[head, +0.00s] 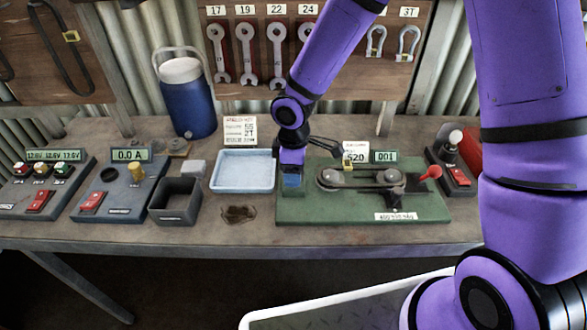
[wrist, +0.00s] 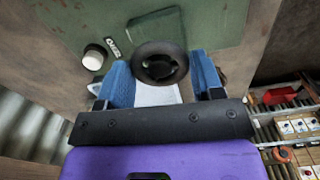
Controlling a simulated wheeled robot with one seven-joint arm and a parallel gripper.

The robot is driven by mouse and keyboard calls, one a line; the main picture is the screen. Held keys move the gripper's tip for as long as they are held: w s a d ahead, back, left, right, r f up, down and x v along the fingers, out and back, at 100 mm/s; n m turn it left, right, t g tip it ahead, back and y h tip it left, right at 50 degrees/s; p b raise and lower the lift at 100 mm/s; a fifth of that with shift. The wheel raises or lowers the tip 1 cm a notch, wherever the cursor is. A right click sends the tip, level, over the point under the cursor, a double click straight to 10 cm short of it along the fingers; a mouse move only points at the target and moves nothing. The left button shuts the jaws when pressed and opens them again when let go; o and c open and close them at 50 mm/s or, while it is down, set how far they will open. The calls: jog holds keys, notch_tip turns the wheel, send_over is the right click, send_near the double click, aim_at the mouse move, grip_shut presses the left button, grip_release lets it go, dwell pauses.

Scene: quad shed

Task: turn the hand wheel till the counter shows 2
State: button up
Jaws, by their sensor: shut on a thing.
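A green machine base (head: 350,212) stands on the bench, with a belt drive (head: 360,180) on its right part. The counter (head: 385,156) at its back reads 001. My gripper (head: 291,182) reaches down over the left part of the base. In the wrist view, my gripper's blue fingers (wrist: 162,80) are shut on the dark round hand wheel (wrist: 160,64), one finger on each side. The head view does not show the wheel, hidden by the gripper. The green base also shows in the wrist view (wrist: 110,18).
A pale blue tray (head: 244,171) lies just left of the base, with a dark box (head: 175,201) further left. A red-tipped part (head: 430,172) rises at the base's right. A switch box (head: 451,172) stands beyond it. A blue jug (head: 187,100) stands behind.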

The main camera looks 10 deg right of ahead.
dwell(0.3)
jog(key=o, duration=0.9)
notch_tip(320, 180, up, 11)
jog(key=shift+f, duration=0.1)
